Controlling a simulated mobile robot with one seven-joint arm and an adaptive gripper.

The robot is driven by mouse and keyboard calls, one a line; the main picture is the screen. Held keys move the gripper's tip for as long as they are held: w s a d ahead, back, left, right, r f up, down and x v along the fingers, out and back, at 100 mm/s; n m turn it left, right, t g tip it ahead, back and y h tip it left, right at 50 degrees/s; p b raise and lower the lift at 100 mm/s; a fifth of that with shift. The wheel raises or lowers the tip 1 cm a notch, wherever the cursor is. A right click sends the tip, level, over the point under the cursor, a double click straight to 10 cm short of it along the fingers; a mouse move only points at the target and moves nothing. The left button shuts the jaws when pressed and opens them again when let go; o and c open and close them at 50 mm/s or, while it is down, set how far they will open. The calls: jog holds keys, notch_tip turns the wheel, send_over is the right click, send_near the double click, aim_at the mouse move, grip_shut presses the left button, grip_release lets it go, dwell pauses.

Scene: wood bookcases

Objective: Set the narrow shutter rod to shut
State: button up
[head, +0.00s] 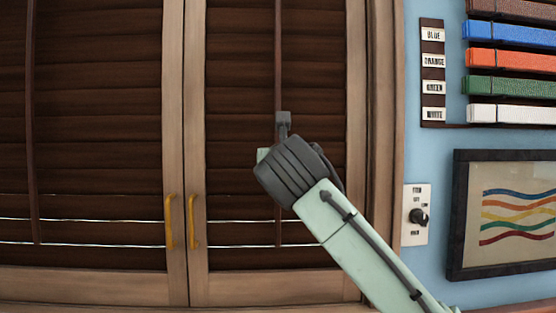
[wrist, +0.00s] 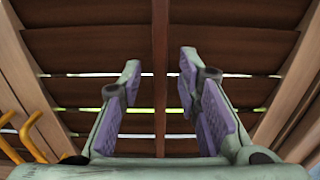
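The narrow shutter (head: 240,75) is the right-hand panel, with dark brown slats in a lighter wood frame. Its thin upright rod (head: 278,50) runs down the middle; my arm hides part of it. Most slats look nearly flat together, with thin bright gaps low down. My gripper (head: 283,120) is in front of the rod. In the wrist view, my gripper (wrist: 160,72) is open, with purple pads on both sides of the rod (wrist: 160,40). Clear space shows between the rod and each pad. Depth to the rod is hard to tell.
A wider shutter with its own rod (head: 33,120) is at left. Yellow handles (head: 168,221) stand at the panels' meeting edges. At right are a knob plate (head: 416,214), a framed wavy picture (head: 510,212), colour labels (head: 433,72) and coloured bands (head: 510,60).

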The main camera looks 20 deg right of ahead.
jog(key=v, duration=1.1)
jog(key=shift+s, duration=0.15)
jog(key=shift+r, duration=0.1)
